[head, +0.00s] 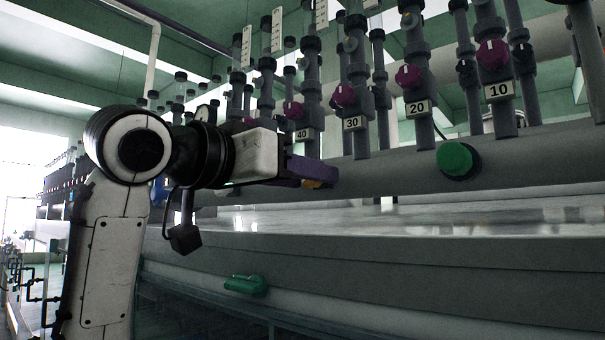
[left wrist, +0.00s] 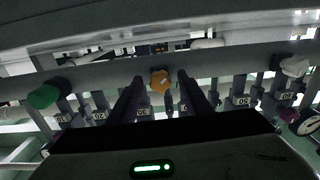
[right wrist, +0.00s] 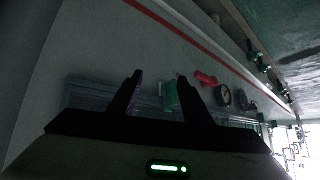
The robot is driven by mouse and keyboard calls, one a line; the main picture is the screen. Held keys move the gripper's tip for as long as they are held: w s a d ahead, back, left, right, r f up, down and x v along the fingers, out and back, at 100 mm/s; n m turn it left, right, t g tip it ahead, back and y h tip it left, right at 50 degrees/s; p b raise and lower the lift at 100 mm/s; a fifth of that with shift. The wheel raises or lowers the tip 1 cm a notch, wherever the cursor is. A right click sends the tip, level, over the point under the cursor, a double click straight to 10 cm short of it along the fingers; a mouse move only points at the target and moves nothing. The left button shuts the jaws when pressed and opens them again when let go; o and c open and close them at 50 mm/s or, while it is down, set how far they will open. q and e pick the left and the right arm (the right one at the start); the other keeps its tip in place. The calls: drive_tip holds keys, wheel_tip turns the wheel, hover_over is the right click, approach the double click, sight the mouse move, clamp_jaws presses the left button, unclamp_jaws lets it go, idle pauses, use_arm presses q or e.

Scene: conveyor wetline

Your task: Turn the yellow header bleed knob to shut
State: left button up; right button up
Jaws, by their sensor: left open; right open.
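The yellow header bleed knob (left wrist: 160,81) looks orange-yellow and lobed in the left wrist view, on the grey header pipe. My left gripper (left wrist: 160,77) is open, with one finger on each side of the knob; I cannot tell whether they touch it. In the head view my left gripper (head: 318,178) reaches in from the left to the header, and a small orange patch of the knob (head: 313,184) shows at its fingertips; the rest is hidden. My right gripper (right wrist: 160,75) is open and empty in the right wrist view; it is outside the head view.
A green knob (head: 458,160) sits on the header to the right. Magenta knobs (head: 409,76) and numbered tags (head: 417,107) line the valves above. A green handle (head: 246,285) is below. The right wrist view shows a red handle (right wrist: 206,78) and a gauge (right wrist: 223,95).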

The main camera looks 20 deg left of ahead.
use_arm(q)
drive_tip(key=c, duration=1.1)
